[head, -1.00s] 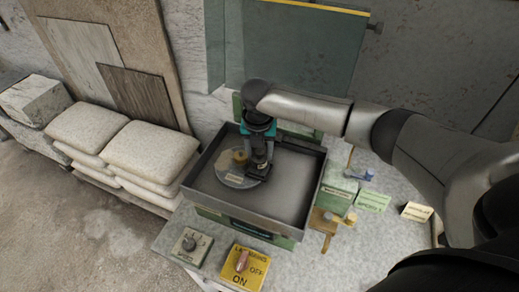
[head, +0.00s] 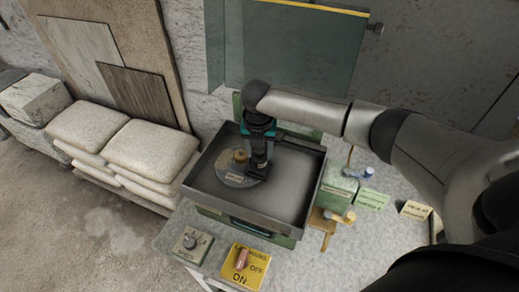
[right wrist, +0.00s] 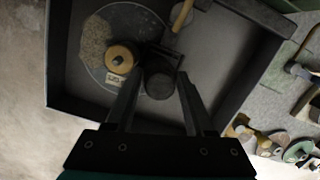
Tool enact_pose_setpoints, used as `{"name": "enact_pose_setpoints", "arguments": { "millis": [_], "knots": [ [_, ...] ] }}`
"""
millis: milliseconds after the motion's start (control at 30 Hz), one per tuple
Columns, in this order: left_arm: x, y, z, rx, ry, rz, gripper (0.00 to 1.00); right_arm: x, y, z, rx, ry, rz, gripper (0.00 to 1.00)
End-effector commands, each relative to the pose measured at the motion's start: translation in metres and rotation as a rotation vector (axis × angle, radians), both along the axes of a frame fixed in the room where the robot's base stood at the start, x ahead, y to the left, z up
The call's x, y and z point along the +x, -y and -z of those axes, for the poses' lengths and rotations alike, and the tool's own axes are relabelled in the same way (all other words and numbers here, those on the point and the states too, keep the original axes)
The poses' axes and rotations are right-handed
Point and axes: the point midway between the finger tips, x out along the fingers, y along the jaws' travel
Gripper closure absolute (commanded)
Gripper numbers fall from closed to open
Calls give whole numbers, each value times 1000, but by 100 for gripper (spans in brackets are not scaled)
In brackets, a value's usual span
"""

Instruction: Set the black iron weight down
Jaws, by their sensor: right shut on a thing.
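My right gripper (head: 258,168) reaches down into a dark square tray (head: 287,222) in the head view. In the right wrist view its two fingers (right wrist: 158,80) are shut on the black iron weight (right wrist: 160,84), a dark, short round piece. The weight is at the right edge of a round grey disc (right wrist: 92,70) in the tray. A brass-coloured round piece (right wrist: 120,58) sits on the disc just left of the weight; it also shows in the head view (head: 241,155). I cannot tell whether the weight touches the surface below. My left gripper is not in view.
A small label (right wrist: 116,80) and a pale rough patch (right wrist: 95,40) lie on the disc. A wooden handle (right wrist: 181,14) shows near the weight. The tray walls stand around. A dial box (head: 190,243) and yellow switch box (head: 243,264) stand in front. The tray's right side is bare.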

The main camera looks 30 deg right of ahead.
Motion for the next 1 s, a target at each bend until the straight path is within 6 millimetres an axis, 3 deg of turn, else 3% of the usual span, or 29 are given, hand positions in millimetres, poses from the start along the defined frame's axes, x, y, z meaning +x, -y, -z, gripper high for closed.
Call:
{"name": "enact_pose_setpoints", "arguments": {
  "millis": [1000],
  "knots": [
    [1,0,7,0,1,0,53,1,-1,12,1,3,-1,100]
  ]
}}
